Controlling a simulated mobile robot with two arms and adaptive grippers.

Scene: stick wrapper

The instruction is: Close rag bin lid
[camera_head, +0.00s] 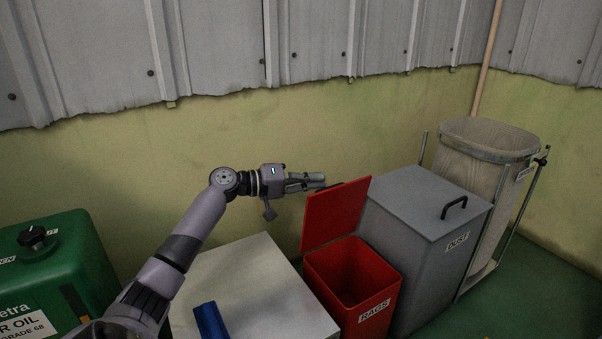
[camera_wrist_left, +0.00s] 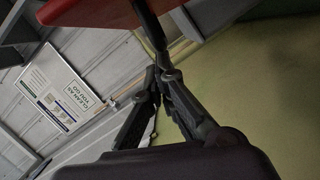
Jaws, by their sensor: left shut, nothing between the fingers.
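The rag bin (camera_head: 352,288) is a red box labelled RAGS, standing on the floor between a white cabinet and a grey bin. Its red lid (camera_head: 335,212) stands raised, tilted up at the back of the open bin. My left gripper (camera_head: 322,181) is shut and empty, at the upper left edge of the lid, behind or beside it; contact is unclear. In the left wrist view the shut fingers (camera_wrist_left: 163,75) point towards the red lid (camera_wrist_left: 95,12) at the top, and a dark bar, possibly the lid's handle, lies near their tips. My right gripper is not in view.
A grey DUST bin (camera_head: 415,250) with a black handle stands right of the rag bin. A sack on a metal frame (camera_head: 487,150) is behind it. The white cabinet top (camera_head: 250,285) holds a blue object (camera_head: 211,321). A green oil container (camera_head: 50,270) is at left. The wall is close behind.

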